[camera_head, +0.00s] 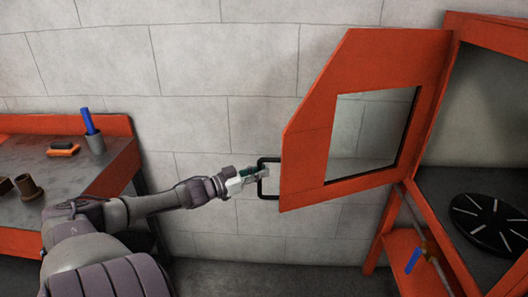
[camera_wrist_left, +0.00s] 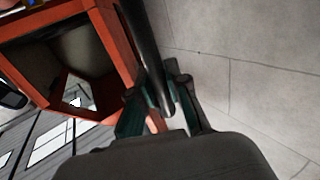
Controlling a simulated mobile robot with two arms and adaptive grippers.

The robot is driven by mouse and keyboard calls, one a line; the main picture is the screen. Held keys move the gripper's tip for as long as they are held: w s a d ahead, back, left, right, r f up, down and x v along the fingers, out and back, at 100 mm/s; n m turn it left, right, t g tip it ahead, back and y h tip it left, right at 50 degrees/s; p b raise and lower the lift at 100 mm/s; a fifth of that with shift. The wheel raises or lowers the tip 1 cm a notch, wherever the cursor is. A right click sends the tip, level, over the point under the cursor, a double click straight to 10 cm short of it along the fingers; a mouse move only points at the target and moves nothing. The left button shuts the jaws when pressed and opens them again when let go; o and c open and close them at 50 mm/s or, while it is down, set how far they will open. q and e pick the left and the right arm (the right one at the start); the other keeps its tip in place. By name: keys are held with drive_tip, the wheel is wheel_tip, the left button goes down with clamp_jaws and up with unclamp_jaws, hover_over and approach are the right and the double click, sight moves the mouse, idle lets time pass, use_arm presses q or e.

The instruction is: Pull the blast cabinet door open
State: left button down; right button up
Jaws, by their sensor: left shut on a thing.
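The orange blast cabinet door (camera_head: 310,130) stands swung open to the left of the cabinet, with a glass window (camera_head: 365,130) in it. A black bar handle (camera_head: 261,180) sticks out from the door's free edge. My left gripper (camera_head: 262,173) is shut on the handle. In the left wrist view the dark handle bar (camera_wrist_left: 142,45) runs down between the fingers of my left gripper (camera_wrist_left: 160,100). The cabinet (camera_head: 437,115) is open at the right, and its inside shows. My right gripper is in neither view.
A black slotted turntable (camera_head: 490,222) lies inside the cabinet. At left, an orange-edged workbench (camera_head: 100,165) holds a cup (camera_head: 96,143) with a blue item, an orange-and-black block (camera_head: 63,150) and brown cylindrical parts (camera_head: 27,187).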

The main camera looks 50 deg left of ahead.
use_arm(q)
drive_tip(key=shift+w+a, duration=0.25)
drive_tip(key=shift+a, duration=0.35)
drive_tip(key=c, duration=1.1)
unclamp_jaws()
drive_tip(key=shift+c, duration=0.2)
drive_tip(key=s+a, duration=0.2)
drive_tip(key=s, duration=0.9)
drive_tip(key=shift+s+a, duration=0.15)
drive_tip(key=shift+s, duration=0.2)
drive_tip(key=shift+f, duration=0.1)
